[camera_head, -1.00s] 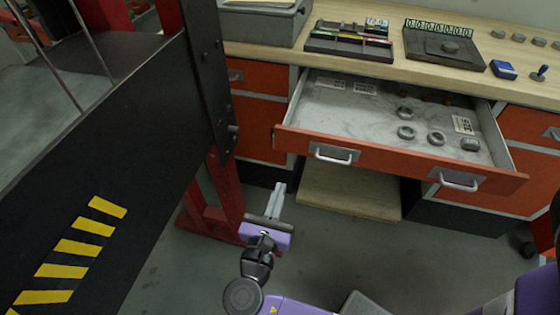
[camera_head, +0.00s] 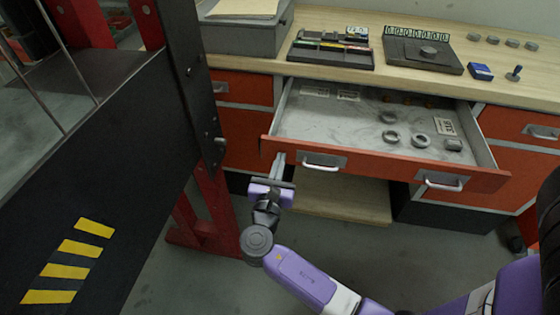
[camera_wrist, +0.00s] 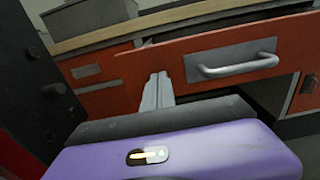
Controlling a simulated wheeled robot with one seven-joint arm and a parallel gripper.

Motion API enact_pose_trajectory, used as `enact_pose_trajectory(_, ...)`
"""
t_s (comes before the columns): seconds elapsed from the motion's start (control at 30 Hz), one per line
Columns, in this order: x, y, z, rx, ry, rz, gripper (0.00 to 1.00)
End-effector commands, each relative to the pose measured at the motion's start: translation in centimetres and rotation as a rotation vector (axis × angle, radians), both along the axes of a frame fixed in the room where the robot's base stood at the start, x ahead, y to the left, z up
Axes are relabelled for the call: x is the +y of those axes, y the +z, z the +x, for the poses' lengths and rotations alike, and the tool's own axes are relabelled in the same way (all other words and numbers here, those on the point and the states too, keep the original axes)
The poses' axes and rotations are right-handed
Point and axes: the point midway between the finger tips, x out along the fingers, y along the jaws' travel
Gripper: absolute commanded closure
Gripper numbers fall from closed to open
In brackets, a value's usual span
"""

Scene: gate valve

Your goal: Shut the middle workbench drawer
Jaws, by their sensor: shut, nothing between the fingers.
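The middle workbench drawer (camera_head: 375,167) is pulled well out, with an orange front and two silver handles. Its left handle (camera_head: 322,164) also shows in the wrist view (camera_wrist: 235,66). Inside lie several grey round parts (camera_head: 421,141) and paper labels. My gripper (camera_head: 280,160) is shut and empty, at the left end of the drawer front, left of the left handle. In the wrist view its fingertips (camera_wrist: 158,78) overlap the orange front (camera_wrist: 205,42); I cannot tell whether they touch it.
A black press frame with yellow stripes (camera_head: 75,260) and a red leg (camera_head: 205,215) stands close on the left. The wooden worktop (camera_head: 390,72) holds a grey box (camera_head: 245,28), trays and small parts. A low board (camera_head: 340,200) lies below the drawer.

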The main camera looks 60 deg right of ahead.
Motion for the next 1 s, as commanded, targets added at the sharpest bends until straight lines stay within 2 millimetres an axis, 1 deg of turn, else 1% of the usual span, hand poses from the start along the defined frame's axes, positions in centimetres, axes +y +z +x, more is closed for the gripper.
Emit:
enact_pose_trajectory(0.37, -0.1, 0.0, 0.1, 0.000, 0.000, 0.000, 1.00)
enact_pose_trajectory(0.47, -0.4, 0.0, 0.2, -0.001, 0.000, 0.000, 1.00)
enact_pose_trajectory(0.57, -1.3, 0.1, 0.5, -0.001, -0.002, 0.000, 1.00)
enact_pose_trajectory(0.67, -2.6, 0.1, 1.0, -0.001, -0.004, 0.000, 1.00)
enact_pose_trajectory(0.77, -4.6, 0.1, 1.8, -0.001, -0.004, 0.000, 1.00)
enact_pose_trajectory(0.87, -7.0, 0.0, 2.8, -0.002, -0.005, 0.001, 1.00)
enact_pose_trajectory(1.0, -10.6, -0.1, 4.2, -0.004, -0.006, 0.002, 1.00)
